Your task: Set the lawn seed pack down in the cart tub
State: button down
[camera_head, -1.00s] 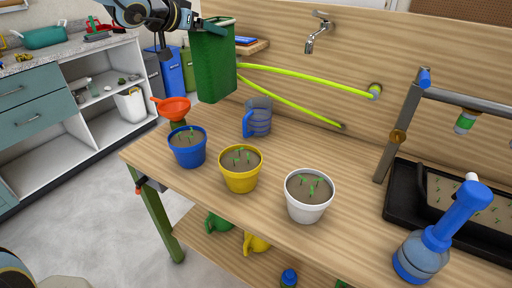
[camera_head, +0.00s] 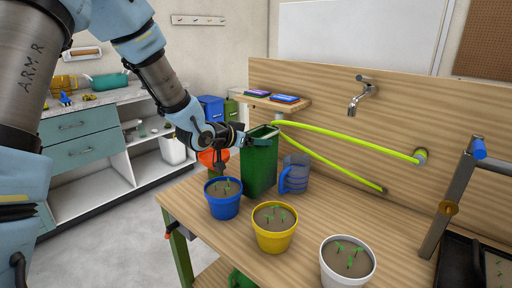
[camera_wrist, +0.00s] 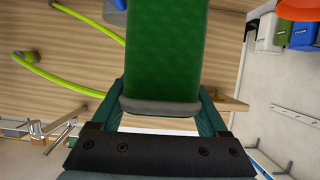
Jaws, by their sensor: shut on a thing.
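The lawn seed pack, a tall green block with a pale top edge, is upright between the blue pot and the mug in the head view (camera_head: 259,168). It also shows as a green face in the wrist view (camera_wrist: 165,50). My gripper (camera_head: 264,135) is shut on its top edge; in the wrist view the fingers (camera_wrist: 165,105) flank that edge. I cannot tell whether the pack's base touches the bench.
The wooden bench (camera_head: 205,240) carries a blue pot (camera_head: 223,207), a yellow pot (camera_head: 275,240), a white pot (camera_head: 345,274) and a blue-handled mug (camera_head: 298,180). An orange funnel (camera_head: 208,158) is behind the blue pot. A yellow-green hose (camera_head: 340,140) runs behind. Grey floor is open at left.

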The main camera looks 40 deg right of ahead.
jog(key=shift+f, duration=1.35)
jog(key=shift+f, duration=0.15)
grip_release()
jog(key=shift+r, duration=0.2)
jog(key=b+v, duration=0.1)
jog(key=v, duration=1.1)
jog(key=shift+b, duration=0.3)
